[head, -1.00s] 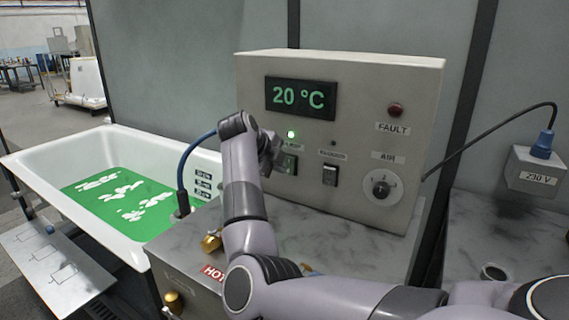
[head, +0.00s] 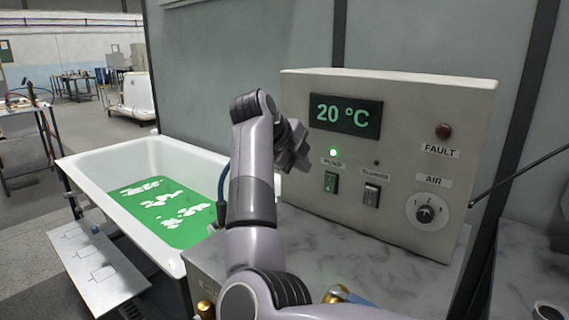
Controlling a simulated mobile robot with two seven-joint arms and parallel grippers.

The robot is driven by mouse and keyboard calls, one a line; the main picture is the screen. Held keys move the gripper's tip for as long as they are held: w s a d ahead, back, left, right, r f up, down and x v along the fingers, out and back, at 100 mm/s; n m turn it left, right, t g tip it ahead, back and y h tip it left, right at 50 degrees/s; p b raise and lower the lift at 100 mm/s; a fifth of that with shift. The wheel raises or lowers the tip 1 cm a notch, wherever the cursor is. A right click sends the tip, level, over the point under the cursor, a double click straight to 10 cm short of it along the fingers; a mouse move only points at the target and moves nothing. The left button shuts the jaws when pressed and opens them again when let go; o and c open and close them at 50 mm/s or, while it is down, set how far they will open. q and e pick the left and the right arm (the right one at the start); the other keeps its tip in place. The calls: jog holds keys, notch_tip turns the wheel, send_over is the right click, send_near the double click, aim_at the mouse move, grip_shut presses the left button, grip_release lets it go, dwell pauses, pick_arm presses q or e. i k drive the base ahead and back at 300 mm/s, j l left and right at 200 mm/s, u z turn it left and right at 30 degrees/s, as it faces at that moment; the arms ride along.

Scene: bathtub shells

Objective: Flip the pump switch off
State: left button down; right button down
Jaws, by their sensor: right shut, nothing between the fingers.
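My right gripper (head: 300,148) is shut and empty, to the left of the switch and lamp. It appears apart from the switch, though its exact distance from the panel is hard to judge. The switch is in plain view. My left gripper is not in view.
A second, dark rocker switch (head: 371,195), an AIR knob (head: 427,213) and a red FAULT lamp (head: 443,131) are on the same panel. The display (head: 345,116) reads 20 °C. The grey marbled counter (head: 340,250) before the box is mostly clear.

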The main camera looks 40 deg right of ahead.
aim_at(330, 180)
jog(key=k+j, duration=0.1)
jog(key=j, duration=0.4)
jog(key=k+j, duration=0.1)
jog(key=j, duration=0.85)
jog(key=k, duration=0.05)
